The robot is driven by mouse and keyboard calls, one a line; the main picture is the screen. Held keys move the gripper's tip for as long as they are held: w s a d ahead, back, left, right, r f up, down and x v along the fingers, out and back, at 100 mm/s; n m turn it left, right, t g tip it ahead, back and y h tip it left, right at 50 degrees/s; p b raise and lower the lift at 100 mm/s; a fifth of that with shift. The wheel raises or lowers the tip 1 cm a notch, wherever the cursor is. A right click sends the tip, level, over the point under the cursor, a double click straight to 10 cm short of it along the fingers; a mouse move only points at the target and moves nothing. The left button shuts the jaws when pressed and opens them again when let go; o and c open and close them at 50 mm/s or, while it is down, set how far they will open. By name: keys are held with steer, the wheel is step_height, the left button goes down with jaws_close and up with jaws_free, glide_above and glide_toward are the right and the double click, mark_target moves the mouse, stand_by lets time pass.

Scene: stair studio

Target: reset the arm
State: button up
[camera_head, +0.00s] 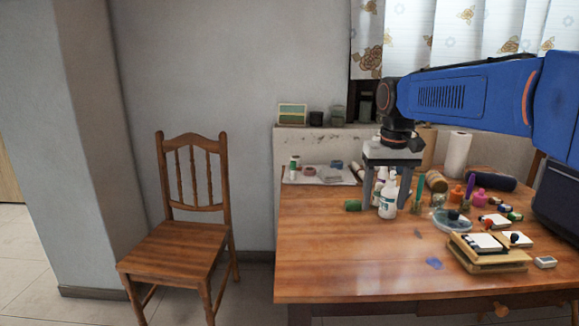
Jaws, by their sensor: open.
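My arm, blue with a dark wrist, reaches in from the right edge. My gripper (390,190) points down over the back part of the wooden table (330,260). Its two grey fingers are apart. A white bottle (388,200) shows between or just behind the fingers; I cannot tell whether it is between them in depth. Nothing is seen gripped.
A wooden chair (178,250) stands left of the table. A white tray (320,178) with small items lies at the table's back left. A paper roll (457,155), a glass dish (452,221) and a wooden block stack (487,262) stand to the right. The table's front left is clear.

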steer(key=s+d+f+t, duration=0.2)
steer(key=s+f, duration=0.5)
steer(key=s, duration=0.6)
steer(key=s+d+f+t, duration=0.2)
steer(key=s+f, duration=0.6)
steer(key=s, duration=0.6)
steer(key=shift+d+f, duration=0.2)
steer(key=shift+d, duration=0.4)
steer(key=shift+s, duration=0.1)
